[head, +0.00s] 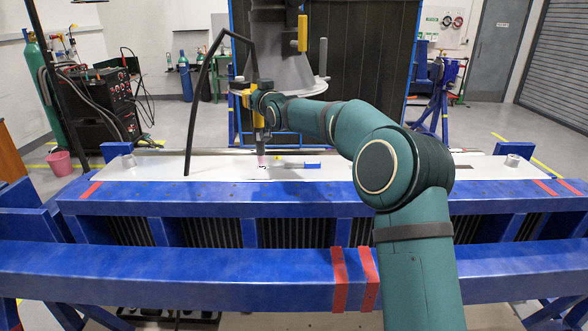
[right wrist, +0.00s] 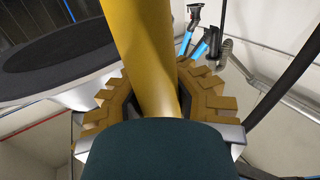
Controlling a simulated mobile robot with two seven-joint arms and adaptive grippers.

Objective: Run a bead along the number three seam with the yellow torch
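The yellow torch (head: 257,112) stands nearly upright in the head view, its tip close above a white plate (head: 215,166) on the blue jig. My right gripper (head: 256,92) holds it from the right. In the right wrist view, the ridged fingers of my right gripper (right wrist: 157,92) close on both sides of the yellow torch body (right wrist: 146,50). A small pink piece and dark marks show at the torch tip; I cannot tell whether it touches the plate. A small yellow tag (head: 278,157) lies beside it. No seam number is readable. My left gripper is out of view.
A black hose (head: 208,75) arcs from the torch down to the plate at left. Grey cylinders (head: 129,161) stand near the plate's ends. Blue beams (head: 190,272) with red tape cross the front.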

